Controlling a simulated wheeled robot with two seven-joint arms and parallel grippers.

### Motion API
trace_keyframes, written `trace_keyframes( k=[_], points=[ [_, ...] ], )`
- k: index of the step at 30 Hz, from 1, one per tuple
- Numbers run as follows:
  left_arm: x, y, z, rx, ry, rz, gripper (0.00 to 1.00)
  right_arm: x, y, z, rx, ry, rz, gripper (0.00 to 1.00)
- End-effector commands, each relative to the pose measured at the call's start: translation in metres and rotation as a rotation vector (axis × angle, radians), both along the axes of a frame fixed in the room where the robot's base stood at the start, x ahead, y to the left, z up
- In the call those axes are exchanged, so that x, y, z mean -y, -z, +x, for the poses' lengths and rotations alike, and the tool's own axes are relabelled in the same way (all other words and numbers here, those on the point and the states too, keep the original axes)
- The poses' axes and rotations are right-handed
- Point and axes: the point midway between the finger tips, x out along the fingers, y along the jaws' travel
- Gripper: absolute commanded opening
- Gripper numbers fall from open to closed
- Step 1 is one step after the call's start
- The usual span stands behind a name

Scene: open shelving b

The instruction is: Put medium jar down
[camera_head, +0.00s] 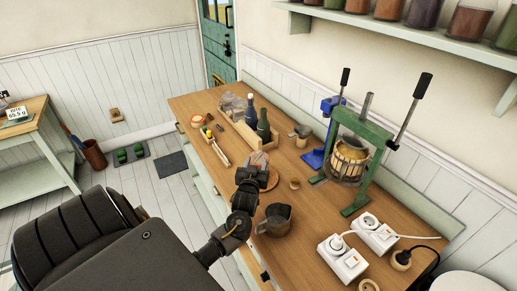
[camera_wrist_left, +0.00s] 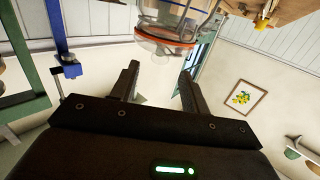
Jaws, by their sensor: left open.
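The medium jar (camera_wrist_left: 170,42) is a clear glass jar with an orange ring, at the top middle of the left wrist view. That view is upside down, and the jar's upper part is cut off by the frame. My left gripper (camera_wrist_left: 160,78) is open, its two dark fingers apart with the jar's orange-ringed end just beyond the tips. I see no finger closed on the jar. In the head view my left gripper (camera_head: 256,168) is over the wooden bench, by a round reddish-brown board (camera_head: 270,179). The jar is hard to make out there. My right gripper is not in view.
A grey metal jug (camera_head: 275,220) stands close to the right of my left arm. A green-framed press (camera_head: 358,150) and white sockets (camera_head: 342,260) are farther right. Dark bottles (camera_head: 263,126) and a wooden crate (camera_head: 240,130) stand behind. The bench (camera_head: 310,218) has bare wood between them.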

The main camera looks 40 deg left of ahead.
Motion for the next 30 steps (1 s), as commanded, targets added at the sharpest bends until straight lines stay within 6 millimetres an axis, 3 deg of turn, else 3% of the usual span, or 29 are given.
trace_keyframes(
  k=[1, 4, 10, 30],
  points=[
    [0.007, -0.005, -0.010, -0.003, 0.001, -0.003, 0.46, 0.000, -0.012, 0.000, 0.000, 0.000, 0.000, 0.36],
    [0.016, -0.006, -0.025, -0.003, 0.000, -0.002, 0.46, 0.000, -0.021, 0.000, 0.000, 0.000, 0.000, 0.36],
    [0.029, -0.002, -0.043, 0.000, 0.000, 0.000, 0.46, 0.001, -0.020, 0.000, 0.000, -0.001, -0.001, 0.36],
    [0.031, -0.002, -0.047, 0.000, -0.001, 0.000, 0.46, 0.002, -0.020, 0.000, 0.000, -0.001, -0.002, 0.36]
  ],
)
